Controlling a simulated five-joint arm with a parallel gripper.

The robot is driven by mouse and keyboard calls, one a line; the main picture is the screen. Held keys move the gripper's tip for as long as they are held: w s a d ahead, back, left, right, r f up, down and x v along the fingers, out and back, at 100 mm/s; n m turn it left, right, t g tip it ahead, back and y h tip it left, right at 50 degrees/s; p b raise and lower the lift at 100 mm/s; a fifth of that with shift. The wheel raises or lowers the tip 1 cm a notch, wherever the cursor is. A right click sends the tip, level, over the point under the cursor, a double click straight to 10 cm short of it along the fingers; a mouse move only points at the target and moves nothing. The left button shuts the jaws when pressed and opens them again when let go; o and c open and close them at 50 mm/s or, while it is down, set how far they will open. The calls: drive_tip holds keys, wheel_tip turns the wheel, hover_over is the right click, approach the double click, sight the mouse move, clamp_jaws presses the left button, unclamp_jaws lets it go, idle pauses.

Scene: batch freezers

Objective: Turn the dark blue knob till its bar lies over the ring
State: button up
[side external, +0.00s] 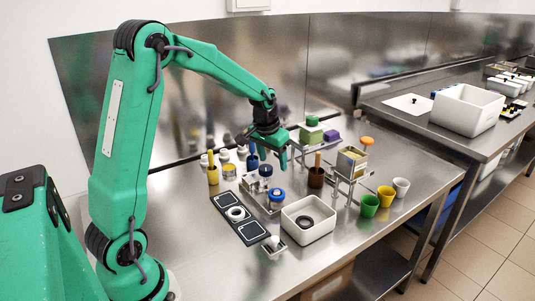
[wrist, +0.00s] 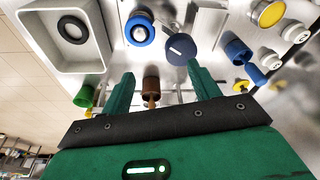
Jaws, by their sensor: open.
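The dark blue knob (wrist: 172,55) is round, with a pale bar running slantwise on its top, in the wrist view. It also shows in the side view (side external: 265,171), on a silver panel (wrist: 203,22) just below my gripper. A brighter blue knob (wrist: 139,35) with a pale round centre sits beside it; in the side view (side external: 277,196) it is at the panel's near end. My gripper (side external: 268,159) is open and empty; in the wrist view (wrist: 162,86) its fingers point toward the dark blue knob without visibly gripping it. I cannot make out the ring mark.
A white bin (side external: 318,235) holding a dark ring stands right of the panel. A black strip (side external: 229,203) with a white ring lies in front. A brown cup (side external: 316,177), blue cup (wrist: 238,48) and yellow cup (side external: 212,175) stand near. A metal stand (side external: 345,180) is at right.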

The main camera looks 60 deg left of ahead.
sight(265, 167)
drive_tip(key=a+r+g, duration=0.2)
drive_tip(key=a+r, duration=0.1)
drive_tip(key=shift+r+h, duration=0.2)
drive_tip(key=shift+h, duration=0.1)
drive_tip(key=shift+s+a+r, duration=0.1)
drive_tip(key=shift+a+r, duration=0.1)
drive_tip(key=shift+r, duration=0.15)
drive_tip(key=shift+f, duration=3.95)
drive_tip(key=c, duration=1)
